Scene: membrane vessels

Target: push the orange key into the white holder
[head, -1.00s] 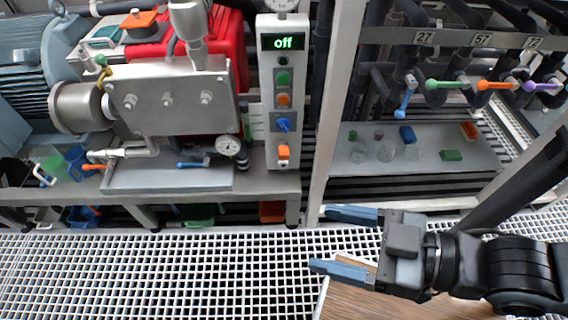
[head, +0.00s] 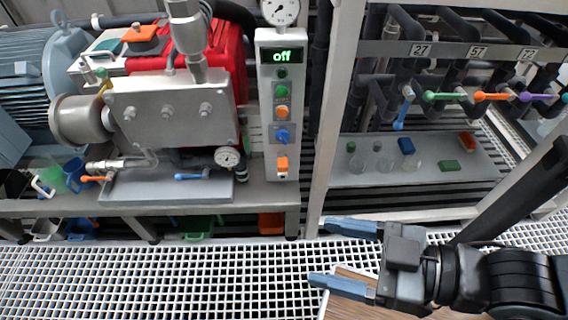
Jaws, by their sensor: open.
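A small orange block-like piece (head: 281,164), which looks like the orange key, sits low on the grey-white control panel (head: 264,150). A small pale patch, perhaps the white holder (head: 282,174), shows around and just below it. I cannot tell how deep the key sits. My gripper (head: 322,254) is open and empty, its two blue fingers pointing left. It is below and right of the panel in the picture, over the floor grating, well apart from the key.
A metal bench (head: 250,195) runs below the panel.

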